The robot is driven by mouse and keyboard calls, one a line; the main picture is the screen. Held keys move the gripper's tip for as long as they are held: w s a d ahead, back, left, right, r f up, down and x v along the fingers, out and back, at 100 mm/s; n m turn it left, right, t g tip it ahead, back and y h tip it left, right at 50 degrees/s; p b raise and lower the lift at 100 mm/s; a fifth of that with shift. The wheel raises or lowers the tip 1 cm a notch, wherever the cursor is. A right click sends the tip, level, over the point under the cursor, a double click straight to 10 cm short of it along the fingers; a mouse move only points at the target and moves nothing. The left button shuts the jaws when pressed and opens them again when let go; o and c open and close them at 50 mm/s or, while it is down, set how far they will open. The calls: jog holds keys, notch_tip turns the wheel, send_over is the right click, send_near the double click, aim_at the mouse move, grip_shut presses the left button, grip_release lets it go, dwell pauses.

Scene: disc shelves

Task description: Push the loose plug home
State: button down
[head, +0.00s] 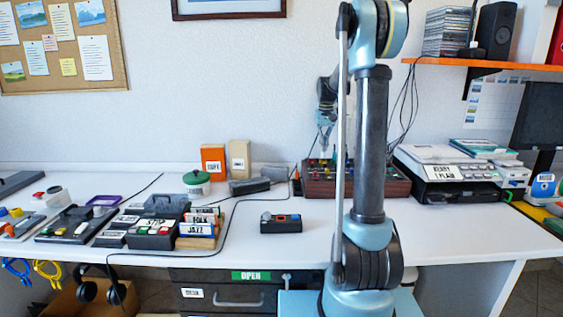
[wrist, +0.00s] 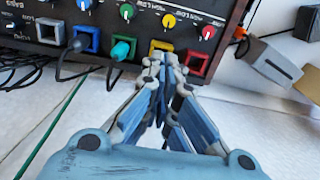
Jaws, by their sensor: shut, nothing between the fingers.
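A wooden-sided console (head: 350,187) with knobs stands at the back of the desk. In the wrist view its front shows a blue socket (wrist: 88,36), a green socket (wrist: 128,40), a yellow socket (wrist: 157,45) and a red socket (wrist: 196,64). A green plug (wrist: 120,51) with a cable is at the green socket and sticks out visibly. How deep each plug sits is hard to tell. My gripper (wrist: 172,62) is shut and empty, its tips in front of the yellow socket, right of the green plug.
A grey connector with an orange end (wrist: 262,58) lies right of the console.

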jog(key=shift+f, duration=0.85)
dwell(0.9)
jog(key=shift+r, duration=0.1)
jog(key=shift+r, duration=3.45)
